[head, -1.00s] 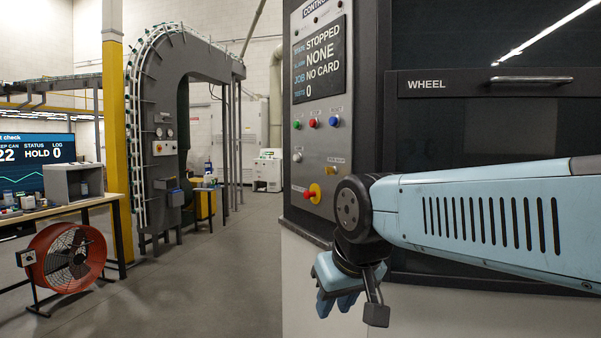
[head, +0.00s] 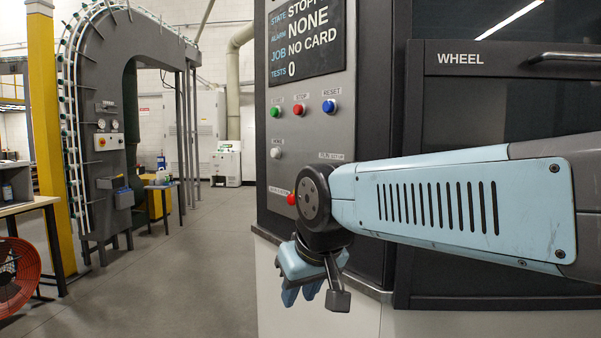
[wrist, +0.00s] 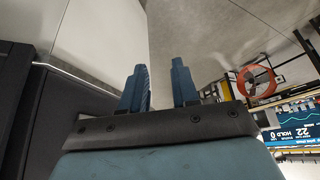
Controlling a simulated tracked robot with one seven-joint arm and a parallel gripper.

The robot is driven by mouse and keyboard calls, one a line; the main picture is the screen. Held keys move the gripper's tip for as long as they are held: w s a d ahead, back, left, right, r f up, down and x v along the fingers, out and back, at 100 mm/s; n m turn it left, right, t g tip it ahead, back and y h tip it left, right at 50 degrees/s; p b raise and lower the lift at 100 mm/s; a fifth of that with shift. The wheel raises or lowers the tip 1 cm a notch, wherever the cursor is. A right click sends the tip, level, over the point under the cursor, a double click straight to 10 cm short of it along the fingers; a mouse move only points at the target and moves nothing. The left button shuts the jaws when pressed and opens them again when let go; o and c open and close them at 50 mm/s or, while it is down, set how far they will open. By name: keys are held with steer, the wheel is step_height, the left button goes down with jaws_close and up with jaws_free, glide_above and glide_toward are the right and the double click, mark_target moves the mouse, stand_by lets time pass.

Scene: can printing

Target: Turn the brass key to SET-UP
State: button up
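The control panel (head: 340,115) is on the dark machine in front of me, with green, red and blue buttons and a white one below them. The brass key is hidden behind my arm in the head view; only part of its label (head: 331,156) shows. A red knob (head: 291,199) peeks out left of my wrist joint. My gripper (head: 298,296) hangs below the panel, pointing down, beside the machine's pale lower front. In the wrist view its two blue fingers (wrist: 160,85) stand apart with nothing between them.
The WHEEL door (head: 500,80) with a bar handle is at right, behind my forearm. A ledge (head: 372,288) runs under the panel. Open grey floor (head: 190,270) lies to the left, with an orange fan (head: 15,275) and a grey conveyor arch (head: 95,130) beyond.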

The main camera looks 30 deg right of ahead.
steer(key=w+d+r+n+g+h, duration=0.45)
steer(key=w+d+n+h, duration=0.45)
steer(key=n, duration=0.6)
steer(key=w+a+r+n+t+h, duration=0.2)
steer(key=w+a+r+n+h, duration=0.1)
steer(key=w+r+n+h, duration=0.9)
steer(key=w+d+y, duration=0.1)
steer(key=d, duration=0.3)
steer(key=w+d+y, duration=0.1)
steer(key=w+d, duration=0.1)
steer(key=d, duration=0.2)
steer(key=w+d+f+y, duration=0.1)
steer(key=d, duration=0.4)
steer(key=shift+w+f+m, duration=0.1)
steer(key=shift+w+m, duration=0.25)
steer(key=shift+m, duration=0.05)
